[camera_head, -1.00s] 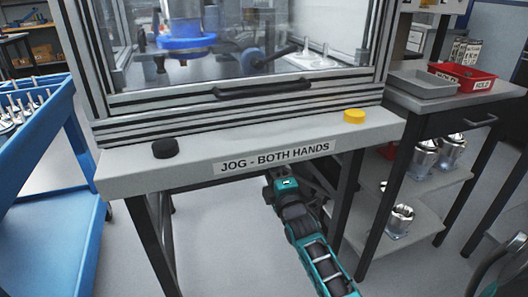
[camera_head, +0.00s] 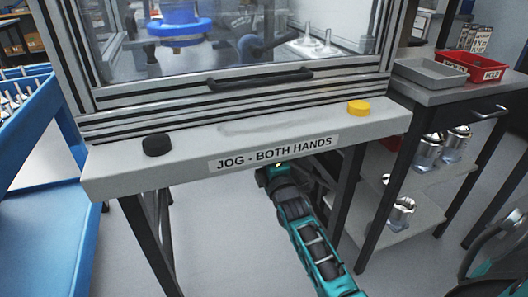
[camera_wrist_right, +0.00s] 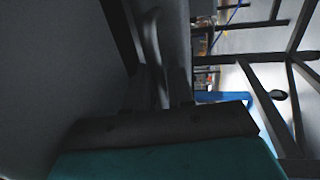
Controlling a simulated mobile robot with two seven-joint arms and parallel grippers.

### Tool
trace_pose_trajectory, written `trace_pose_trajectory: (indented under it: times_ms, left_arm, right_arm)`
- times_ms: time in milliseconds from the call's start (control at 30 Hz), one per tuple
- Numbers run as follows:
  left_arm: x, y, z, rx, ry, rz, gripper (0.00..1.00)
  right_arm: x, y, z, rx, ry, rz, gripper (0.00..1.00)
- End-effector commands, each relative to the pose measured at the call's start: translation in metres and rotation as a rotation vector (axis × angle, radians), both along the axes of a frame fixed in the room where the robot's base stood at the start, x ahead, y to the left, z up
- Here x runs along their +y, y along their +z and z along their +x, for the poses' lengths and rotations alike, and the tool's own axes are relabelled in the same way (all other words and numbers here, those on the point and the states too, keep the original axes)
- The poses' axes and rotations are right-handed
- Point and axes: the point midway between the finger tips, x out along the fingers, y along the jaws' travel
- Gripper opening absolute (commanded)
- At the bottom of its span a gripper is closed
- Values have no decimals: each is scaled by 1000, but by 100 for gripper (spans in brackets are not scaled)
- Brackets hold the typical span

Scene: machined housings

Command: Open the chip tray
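My right arm reaches in from the bottom of the head view, and its wrist end is under the front ledge of the machine. The ledge hides the right gripper's fingertips there. In the right wrist view the dark fingers of my right gripper (camera_wrist_right: 165,88) show dimly at a curved grey bar (camera_wrist_right: 152,42), which looks like a handle. The bar stands by a large plain grey surface (camera_wrist_right: 60,70), possibly the chip tray's front. I cannot tell whether the fingers are closed on the bar. The chip tray is not clearly visible in the head view. My left gripper is not in view.
The ledge (camera_head: 120,178) carries a black button (camera_head: 157,145), a yellow button (camera_head: 358,107) and a "JOG - BOTH HANDS" label. A blue cart (camera_head: 50,200) stands left. A side table right holds a grey tray (camera_head: 430,73) and a red bin (camera_head: 470,67), with metal housings below.

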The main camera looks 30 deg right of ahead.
Motion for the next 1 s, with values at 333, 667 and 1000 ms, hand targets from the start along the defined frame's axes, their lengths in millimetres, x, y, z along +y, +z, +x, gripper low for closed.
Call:
trace_pose_trajectory:
  times_ms: [333,667,1000]
  left_arm:
    - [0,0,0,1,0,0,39]
    - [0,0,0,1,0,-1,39]
    - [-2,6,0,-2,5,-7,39]
  right_arm:
    - [0,0,0,0,0,0,0]
    - [0,0,0,0,0,-1,0]
    - [-3,1,-6,0,0,-2,0]
